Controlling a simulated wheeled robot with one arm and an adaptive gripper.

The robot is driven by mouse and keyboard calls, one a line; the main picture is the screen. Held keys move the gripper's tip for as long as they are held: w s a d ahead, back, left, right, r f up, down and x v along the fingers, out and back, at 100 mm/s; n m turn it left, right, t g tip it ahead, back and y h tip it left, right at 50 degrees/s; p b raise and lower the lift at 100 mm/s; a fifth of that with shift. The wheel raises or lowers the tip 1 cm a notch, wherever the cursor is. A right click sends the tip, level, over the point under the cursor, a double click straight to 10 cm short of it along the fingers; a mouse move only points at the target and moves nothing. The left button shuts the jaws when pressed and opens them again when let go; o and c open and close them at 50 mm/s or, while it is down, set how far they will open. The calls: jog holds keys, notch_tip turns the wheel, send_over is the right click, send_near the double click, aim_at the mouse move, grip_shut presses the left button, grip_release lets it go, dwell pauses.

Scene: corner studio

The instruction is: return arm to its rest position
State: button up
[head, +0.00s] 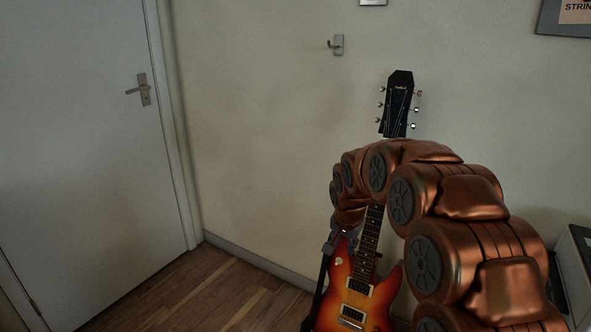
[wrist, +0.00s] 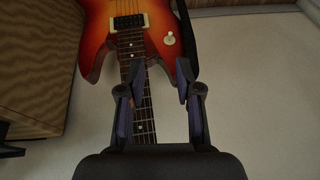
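My gripper (wrist: 155,82) is open in the wrist view, its two dark fingers apart with nothing gripped. In the head view my copper-coloured arm arches up from the lower right and bends down at the left. Part of my gripper (head: 334,243) shows there as small dark pieces in front of the guitar. The sunburst electric guitar (head: 348,290) stands upright by the wall, its middle partly hidden by my arm. In the wrist view the guitar (wrist: 97,28) is upside down, and its neck runs between the fingers in the picture; I cannot tell the depth gap.
A wall hook (head: 338,45) is left of the headstock. A white door (head: 80,150) is at the left, with clear wooden floor (head: 195,295) before it. A dark-edged box (head: 576,262) stands at the right. A brown wooden piece (wrist: 35,65) is at the wrist view's left.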

jog(key=s+r+n+g+p, duration=0.2)
jog(key=s+r+p, duration=0.5)
jog(key=s, duration=0.8)
jog(key=s+r+n+g+p, duration=0.2)
jog(key=s+r+p, duration=0.6)
jog(key=s+r, duration=0.3)
jog(key=s+r+n+g+p, duration=0.1)
jog(key=s+r+n+p, duration=0.2)
jog(key=s+r+p, duration=0.5)
jog(key=s+r, duration=0.1)
jog(key=s, duration=1)
jog(key=shift+g+y, duration=0.4)
jog(key=shift+s, duration=0.1)
